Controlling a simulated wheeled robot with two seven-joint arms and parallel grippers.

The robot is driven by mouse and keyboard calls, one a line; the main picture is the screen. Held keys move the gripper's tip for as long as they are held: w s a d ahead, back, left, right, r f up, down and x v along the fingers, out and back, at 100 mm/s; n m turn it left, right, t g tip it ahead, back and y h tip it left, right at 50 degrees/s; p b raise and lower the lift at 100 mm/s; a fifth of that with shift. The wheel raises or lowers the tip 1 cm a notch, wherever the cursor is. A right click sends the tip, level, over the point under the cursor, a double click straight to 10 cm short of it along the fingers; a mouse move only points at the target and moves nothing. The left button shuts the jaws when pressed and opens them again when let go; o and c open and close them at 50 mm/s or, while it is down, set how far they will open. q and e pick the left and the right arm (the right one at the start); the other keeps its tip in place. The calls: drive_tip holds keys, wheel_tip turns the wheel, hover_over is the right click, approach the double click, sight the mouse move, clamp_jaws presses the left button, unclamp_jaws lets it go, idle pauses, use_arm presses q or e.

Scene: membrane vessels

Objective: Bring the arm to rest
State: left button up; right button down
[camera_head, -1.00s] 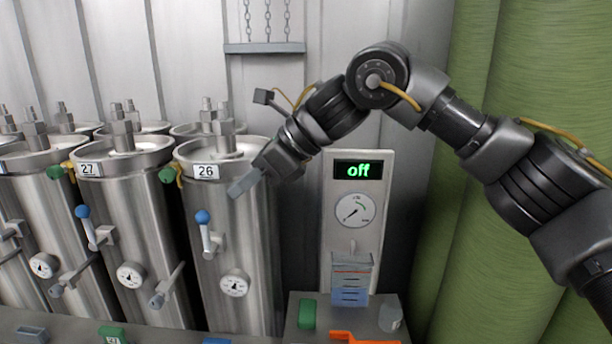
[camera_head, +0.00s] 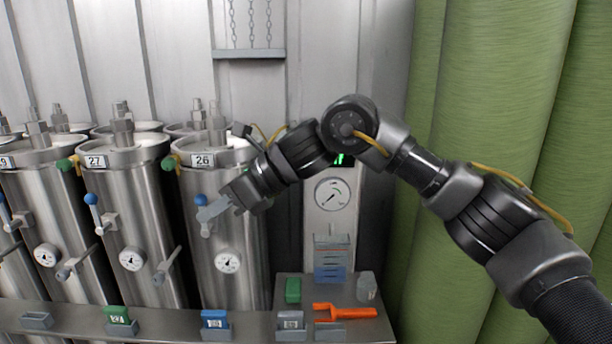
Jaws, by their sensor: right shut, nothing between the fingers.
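My right arm comes in from the right, bent at a raised elbow. Its gripper (camera_head: 213,210) is shut and empty, in front of the upper body of the steel vessel marked 26 (camera_head: 232,262). It covers part of that vessel's blue-handled valve (camera_head: 201,200). I cannot tell whether it touches the vessel. My left gripper is not in view.
The vessel marked 27 (camera_head: 140,215) and others stand to the left. A shelf (camera_head: 258,325) in front holds tags in holders, a green block (camera_head: 293,290) and an orange tool (camera_head: 345,312). A panel gauge (camera_head: 332,194) is behind my arm. Green columns (camera_head: 480,100) stand at right.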

wheel_tip(320, 180, down, 15)
drive_tip(key=w+d+m+t+y, duration=0.2)
drive_tip(key=m+t+y, duration=0.35)
drive_tip(key=m, duration=1.25)
drive_tip(key=s+d+f+m+t+h, duration=0.3)
drive_tip(key=d+f+m+h, duration=0.3)
drive_tip(key=d+f+m, duration=0.4)
drive_tip(key=s+d+f+m+t+h, duration=0.3)
drive_tip(key=s+d+f+m+h, duration=0.15)
drive_tip(key=d+f+m, duration=0.6)
drive_tip(key=s+d+f+m+g+h, duration=0.2)
drive_tip(key=s+d+f+m+g, duration=0.15)
drive_tip(key=s+d, duration=0.35)
drive_tip(key=s+d+f+m+g+h, duration=0.2)
drive_tip(key=s+d+f+m, duration=0.3)
drive_tip(key=s, duration=0.5)
drive_tip(key=s+d+f+m+g+h, duration=0.2)
drive_tip(key=s+d+f+m, duration=0.2)
drive_tip(key=s+d, duration=0.3)
wheel_tip(320, 180, down, 25)
drive_tip(key=s+a+g, duration=0.2)
drive_tip(key=s+d+f, duration=0.1)
drive_tip(key=s+f, duration=0.7)
drive_tip(key=s+d+f+n, duration=0.1)
drive_tip(key=s+d+f, duration=0.1)
drive_tip(key=s+f, duration=0.6)
drive_tip(key=shift+s+d+f+g, duration=0.15)
drive_tip(key=shift+d+f+g, duration=0.1)
drive_tip(key=shift+f+g, duration=0.2)
